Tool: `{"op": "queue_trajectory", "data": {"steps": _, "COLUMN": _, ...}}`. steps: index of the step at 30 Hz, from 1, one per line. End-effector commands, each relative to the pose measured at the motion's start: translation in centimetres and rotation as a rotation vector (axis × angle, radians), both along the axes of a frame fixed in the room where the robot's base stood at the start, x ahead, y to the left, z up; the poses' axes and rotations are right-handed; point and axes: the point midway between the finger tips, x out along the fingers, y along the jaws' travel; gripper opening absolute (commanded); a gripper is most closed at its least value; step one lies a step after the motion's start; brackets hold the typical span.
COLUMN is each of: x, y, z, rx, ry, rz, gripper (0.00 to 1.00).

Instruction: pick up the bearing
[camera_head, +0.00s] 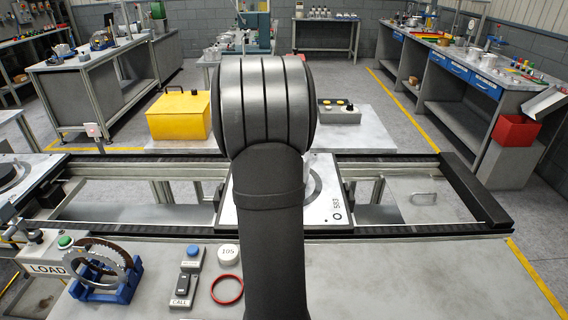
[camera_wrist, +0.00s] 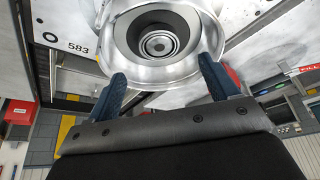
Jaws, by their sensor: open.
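The wrist view shows a round metal bearing (camera_wrist: 158,44) with concentric rings, in the middle of a dark recess inside a shiny silver housing (camera_wrist: 118,58). The housing is on the pale pallet marked 583 (camera_wrist: 57,32). My gripper (camera_wrist: 161,66) is open, with its two blue fingers apart at the near edge of the housing. Nothing is held between them. I cannot tell how far the fingertips are from the housing. In the head view my arm hides the bearing, my gripper and most of the pallet (camera_head: 340,218).
The pallet sits on a conveyor with dark rails (camera_head: 420,232). On the front table are a blue stand (camera_head: 105,292) with toothed rings, a CALL button box (camera_head: 183,290), a red ring (camera_head: 227,289) and a white 105 disc (camera_head: 228,254). A yellow box (camera_head: 179,116) stands behind the conveyor.

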Motion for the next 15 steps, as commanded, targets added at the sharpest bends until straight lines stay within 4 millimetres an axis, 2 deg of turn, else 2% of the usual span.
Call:
{"op": "queue_trajectory", "data": {"steps": 8, "x": 0.4, "y": -0.3, "z": -1.6, "rx": 0.000, "ry": 0.001, "rz": 0.001, "gripper": 0.80}}
{"op": "queue_trajectory", "data": {"steps": 15, "x": 1.2, "y": -1.0, "z": -5.0, "rx": 0.000, "ry": 0.002, "rz": 0.001, "gripper": 0.80}}
